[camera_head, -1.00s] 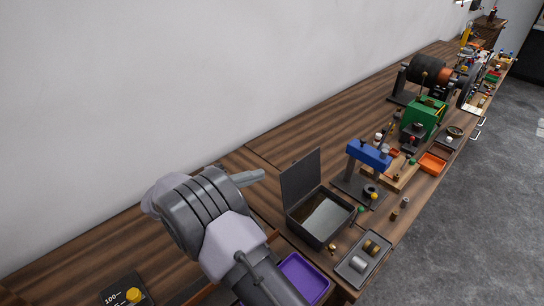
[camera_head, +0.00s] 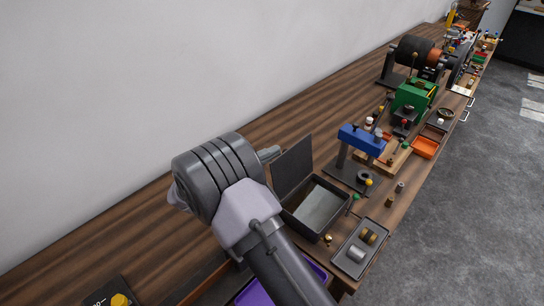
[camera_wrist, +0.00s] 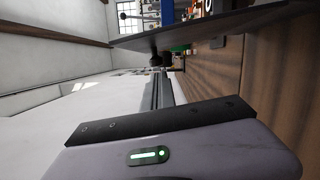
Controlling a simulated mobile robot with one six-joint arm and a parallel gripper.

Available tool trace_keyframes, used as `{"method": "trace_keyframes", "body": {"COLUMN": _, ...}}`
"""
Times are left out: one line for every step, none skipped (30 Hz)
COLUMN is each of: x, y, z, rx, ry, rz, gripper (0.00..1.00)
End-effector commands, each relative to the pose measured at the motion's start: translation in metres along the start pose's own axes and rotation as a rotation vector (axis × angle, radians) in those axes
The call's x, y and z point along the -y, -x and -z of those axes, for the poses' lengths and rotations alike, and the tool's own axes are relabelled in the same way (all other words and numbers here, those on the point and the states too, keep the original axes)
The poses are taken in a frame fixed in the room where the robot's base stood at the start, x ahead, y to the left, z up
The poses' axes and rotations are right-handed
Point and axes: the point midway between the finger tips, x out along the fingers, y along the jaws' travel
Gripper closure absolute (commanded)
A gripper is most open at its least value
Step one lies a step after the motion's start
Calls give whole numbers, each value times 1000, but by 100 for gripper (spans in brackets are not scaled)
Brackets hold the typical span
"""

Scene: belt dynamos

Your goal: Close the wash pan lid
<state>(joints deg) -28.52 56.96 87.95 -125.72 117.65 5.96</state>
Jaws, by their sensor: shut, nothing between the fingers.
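The wash pan (camera_head: 327,222) is a dark rectangular box on the wooden bench, with a pale interior surface. Its dark lid (camera_head: 293,168) stands open and upright along the wall side of the pan. My gripper (camera_head: 272,153) is shut and empty, at the lid's back, near its upper edge; I cannot tell if it touches. My wrist hides the pan's left corner. In the wrist view, a dark flat panel, apparently the lid (camera_wrist: 220,28), spans the top beside the gripper.
A blue-topped press (camera_head: 362,141) stands right of the pan. A grey tray with small cylinders (camera_head: 345,265) lies in front, and a purple tray (camera_head: 255,294) is partly hidden under my arm. A green machine (camera_head: 412,97) stands farther back. The bench along the wall behind the lid is clear.

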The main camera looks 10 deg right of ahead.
Motion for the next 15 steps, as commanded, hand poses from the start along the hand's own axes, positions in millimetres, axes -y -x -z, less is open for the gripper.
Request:
{"method": "trace_keyframes", "body": {"x": 0, "y": -1, "z": -3, "rx": 0, "ry": 0, "rz": 0, "gripper": 100}}
{"method": "trace_keyframes", "body": {"x": 0, "y": -1, "z": -4, "rx": 0, "ry": 1, "rz": 0, "gripper": 100}}
{"method": "trace_keyframes", "body": {"x": 0, "y": -1, "z": -5, "rx": 0, "ry": 1, "rz": 0, "gripper": 100}}
{"method": "trace_keyframes", "body": {"x": 0, "y": -1, "z": -6, "rx": 0, "ry": 1, "rz": 0, "gripper": 100}}
{"method": "trace_keyframes", "body": {"x": 0, "y": -1, "z": -6, "rx": 0, "ry": 1, "rz": 0, "gripper": 100}}
{"method": "trace_keyframes", "body": {"x": 0, "y": -1, "z": -6, "rx": 0, "ry": 1, "rz": 0, "gripper": 100}}
{"method": "trace_keyframes", "body": {"x": 0, "y": -1, "z": -6, "rx": 0, "ry": 1, "rz": 0, "gripper": 100}}
{"method": "trace_keyframes", "body": {"x": 0, "y": -1, "z": -6, "rx": 0, "ry": 0, "rz": 0, "gripper": 100}}
{"method": "trace_keyframes", "body": {"x": 0, "y": -1, "z": -6, "rx": 0, "ry": 0, "rz": 0, "gripper": 100}}
{"method": "trace_keyframes", "body": {"x": 0, "y": -1, "z": -6, "rx": 0, "ry": 0, "rz": 0, "gripper": 100}}
{"method": "trace_keyframes", "body": {"x": 0, "y": -1, "z": -6, "rx": 0, "ry": 0, "rz": 0, "gripper": 100}}
{"method": "trace_keyframes", "body": {"x": 0, "y": -1, "z": -6, "rx": 0, "ry": 0, "rz": 0, "gripper": 100}}
{"method": "trace_keyframes", "body": {"x": 0, "y": -1, "z": -6, "rx": 0, "ry": -1, "rz": 1, "gripper": 100}}
{"method": "trace_keyframes", "body": {"x": 0, "y": -1, "z": -6, "rx": 0, "ry": -3, "rz": 1, "gripper": 100}}
{"method": "trace_keyframes", "body": {"x": -1, "y": -1, "z": -7, "rx": 0, "ry": -7, "rz": 2, "gripper": 100}}
